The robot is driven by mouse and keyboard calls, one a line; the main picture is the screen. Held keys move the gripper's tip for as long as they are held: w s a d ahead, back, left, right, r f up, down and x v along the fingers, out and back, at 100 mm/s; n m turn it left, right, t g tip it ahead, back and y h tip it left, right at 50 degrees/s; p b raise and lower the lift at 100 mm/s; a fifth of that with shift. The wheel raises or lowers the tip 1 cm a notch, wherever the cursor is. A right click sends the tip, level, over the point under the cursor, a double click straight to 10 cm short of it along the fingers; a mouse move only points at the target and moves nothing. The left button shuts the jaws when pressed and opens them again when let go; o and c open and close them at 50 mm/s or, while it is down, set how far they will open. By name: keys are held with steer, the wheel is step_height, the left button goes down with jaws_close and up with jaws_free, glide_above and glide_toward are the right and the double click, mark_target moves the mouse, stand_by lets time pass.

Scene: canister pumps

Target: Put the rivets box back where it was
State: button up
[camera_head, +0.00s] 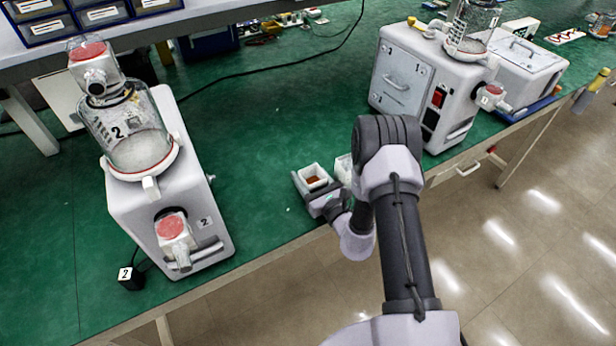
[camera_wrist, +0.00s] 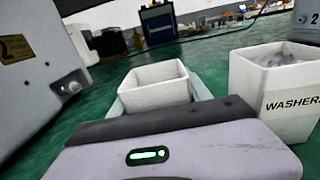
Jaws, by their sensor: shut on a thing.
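A small white open box (camera_head: 314,173) with reddish-brown contents sits between the fingers of my gripper (camera_head: 318,188), near the front edge of the green bench. I take it for the rivets box; no label on it shows. In the wrist view the same box (camera_wrist: 157,90) stands upright between the grey fingers, and my gripper is shut on it. Its lower part is hidden by the gripper, so I cannot tell whether it touches the bench. A white box labelled WASHERS (camera_wrist: 284,98) stands close to its right; it shows partly behind my arm in the head view (camera_head: 343,166).
Pump 2 (camera_head: 185,205) stands on the bench at left, and pump 1 (camera_head: 411,80) at the back right. A black cable (camera_head: 240,74) runs across the bench top (camera_head: 265,130). The green surface behind and left of my gripper is clear.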

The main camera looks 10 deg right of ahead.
steer(key=shift+f, duration=0.15)
steer(key=o, duration=1.7)
